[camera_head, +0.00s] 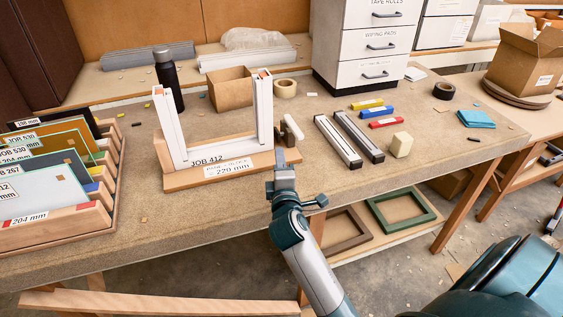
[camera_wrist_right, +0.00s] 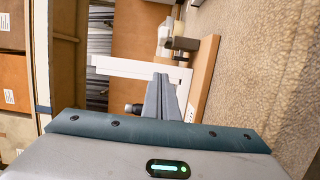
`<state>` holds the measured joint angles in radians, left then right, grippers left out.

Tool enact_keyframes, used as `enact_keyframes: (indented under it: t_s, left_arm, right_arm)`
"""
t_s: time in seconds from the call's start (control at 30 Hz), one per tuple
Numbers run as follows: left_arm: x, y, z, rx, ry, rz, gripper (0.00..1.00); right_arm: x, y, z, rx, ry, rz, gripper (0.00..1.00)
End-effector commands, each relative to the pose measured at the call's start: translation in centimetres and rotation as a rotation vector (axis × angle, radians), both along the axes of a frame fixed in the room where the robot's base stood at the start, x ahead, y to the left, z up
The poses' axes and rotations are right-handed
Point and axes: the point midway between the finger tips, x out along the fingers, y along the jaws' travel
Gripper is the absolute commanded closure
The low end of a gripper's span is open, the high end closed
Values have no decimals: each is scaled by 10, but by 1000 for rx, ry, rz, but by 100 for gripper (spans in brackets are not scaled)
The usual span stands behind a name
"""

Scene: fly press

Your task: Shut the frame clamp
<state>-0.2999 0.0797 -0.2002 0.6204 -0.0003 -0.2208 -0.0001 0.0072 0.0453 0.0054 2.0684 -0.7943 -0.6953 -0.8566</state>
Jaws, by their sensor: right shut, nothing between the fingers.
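The frame clamp is a wooden base (camera_head: 220,171) near the bench's front edge, with a white U-shaped frame (camera_head: 210,150) standing upright on it. Its labels read JOB 412 and 220 mm. A small white lever-like piece (camera_head: 292,127) stands tilted at the base's right end. My right gripper (camera_head: 281,157) is shut and empty, just in front of that end; I cannot tell whether it touches. In the wrist view the shut fingers (camera_wrist_right: 161,85) overlap the white frame (camera_wrist_right: 125,67), with the wooden base (camera_wrist_right: 206,70) beyond. My left gripper is out of view.
A rack of labelled panels (camera_head: 60,218) stands at the left. A black bottle (camera_head: 168,78) and cardboard box (camera_head: 230,88) are behind the frame. Two white-and-dark bars (camera_head: 338,142), coloured pieces and a cream block (camera_head: 401,145) lie to the right. Open bench lies between.

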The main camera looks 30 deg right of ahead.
Motion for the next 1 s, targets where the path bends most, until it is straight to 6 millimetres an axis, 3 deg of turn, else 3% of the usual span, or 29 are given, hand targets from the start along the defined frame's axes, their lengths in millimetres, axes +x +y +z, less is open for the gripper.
enact_keyframes:
  t_s: [0.3,0.6,1.0]
  left_arm:
    - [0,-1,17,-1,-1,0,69]
    - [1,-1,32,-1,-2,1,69]
    - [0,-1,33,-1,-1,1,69]
  right_arm:
    - [51,-27,3,0,-1,-1,100]
    - [39,-60,2,-2,1,0,100]
    - [38,-64,0,0,0,1,100]
